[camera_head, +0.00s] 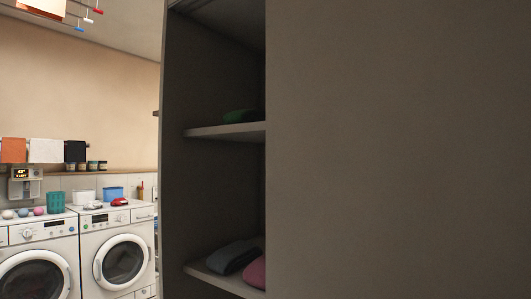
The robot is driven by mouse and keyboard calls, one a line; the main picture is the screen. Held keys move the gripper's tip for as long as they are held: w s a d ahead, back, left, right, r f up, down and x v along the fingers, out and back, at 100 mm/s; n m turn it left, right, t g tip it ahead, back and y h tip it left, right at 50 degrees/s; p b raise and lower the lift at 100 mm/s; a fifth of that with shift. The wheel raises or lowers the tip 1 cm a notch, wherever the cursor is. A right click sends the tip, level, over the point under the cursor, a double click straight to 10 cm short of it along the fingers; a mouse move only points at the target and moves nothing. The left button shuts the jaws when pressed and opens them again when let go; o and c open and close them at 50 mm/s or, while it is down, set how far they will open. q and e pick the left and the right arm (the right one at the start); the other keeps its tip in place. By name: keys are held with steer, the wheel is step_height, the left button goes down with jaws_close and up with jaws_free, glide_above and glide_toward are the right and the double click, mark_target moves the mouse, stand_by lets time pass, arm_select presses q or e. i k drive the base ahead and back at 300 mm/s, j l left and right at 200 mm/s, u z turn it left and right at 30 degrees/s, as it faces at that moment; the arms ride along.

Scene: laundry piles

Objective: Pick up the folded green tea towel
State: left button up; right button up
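A dark green folded cloth (240,116) lies on the upper shelf (225,132) of a tall dark cabinet. Its right part is hidden behind the large flat grey-brown panel in front. Neither of my grippers shows in the head view.
A big grey-brown panel (400,150) fills the right half of the view, close by. A dark grey cloth (232,256) and a pink cloth (256,272) lie on the lower shelf. Two washing machines (122,260) with small items on top stand at the left.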

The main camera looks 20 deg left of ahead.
mark_target(241, 116)
steer(key=j+z, duration=0.1)
steer(key=j, duration=1.05)
steer(key=j+z, duration=0.15)
steer(key=j, duration=0.95)
